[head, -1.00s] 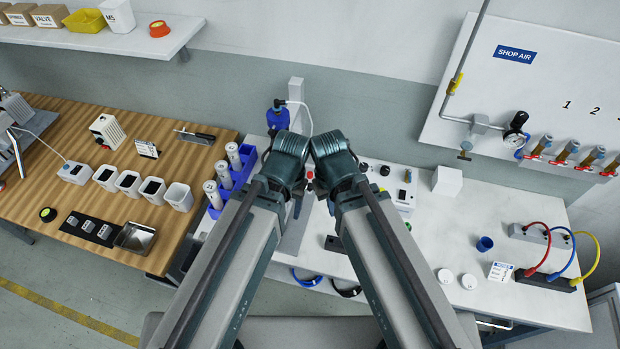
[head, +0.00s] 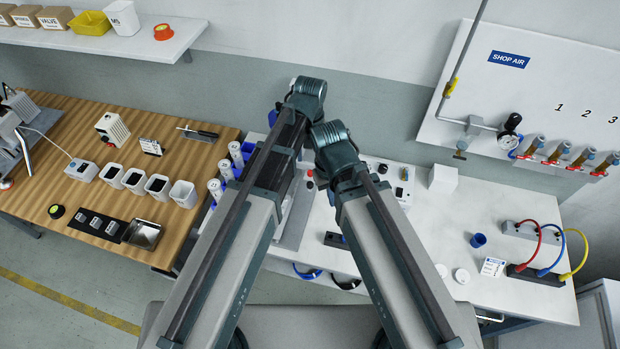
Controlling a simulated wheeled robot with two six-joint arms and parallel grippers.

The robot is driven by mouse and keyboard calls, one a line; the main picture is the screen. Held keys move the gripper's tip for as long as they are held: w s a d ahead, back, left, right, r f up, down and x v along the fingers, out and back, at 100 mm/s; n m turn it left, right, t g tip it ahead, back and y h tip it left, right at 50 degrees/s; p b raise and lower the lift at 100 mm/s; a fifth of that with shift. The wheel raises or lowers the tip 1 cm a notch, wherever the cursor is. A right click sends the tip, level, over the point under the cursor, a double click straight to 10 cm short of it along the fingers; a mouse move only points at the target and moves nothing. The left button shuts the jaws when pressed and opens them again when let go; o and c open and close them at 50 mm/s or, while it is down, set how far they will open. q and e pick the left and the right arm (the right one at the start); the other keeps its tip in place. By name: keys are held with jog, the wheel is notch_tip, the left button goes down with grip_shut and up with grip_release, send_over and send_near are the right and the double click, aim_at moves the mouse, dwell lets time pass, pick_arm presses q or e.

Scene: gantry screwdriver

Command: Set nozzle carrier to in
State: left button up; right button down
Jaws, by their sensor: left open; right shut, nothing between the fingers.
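The gantry screwdriver stands on the white bench, mostly hidden behind my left arm. A grey strip of its base (head: 297,222) shows between my two arms. I cannot make out the nozzle carrier or its position. My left arm reaches up over the gantry's post, with its top joint near the bench's back edge. My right arm ends lower and to the right, over the middle of the bench. Both grippers are hidden behind my own arm links, so I see no fingers.
A control box (head: 404,187) and a white block (head: 443,179) stand right of my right arm. A blue cup (head: 478,240) and colored hoses (head: 540,250) lie farther right. White bottles in a blue rack (head: 235,153) stand to the left.

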aim_at(310, 183)
pick_arm(q)
notch_tip(310, 183, down, 14)
jog(key=b, duration=1.3)
jog(key=shift+b, duration=0.4)
jog(key=shift+r, duration=0.1)
grip_shut()
dwell(0.4)
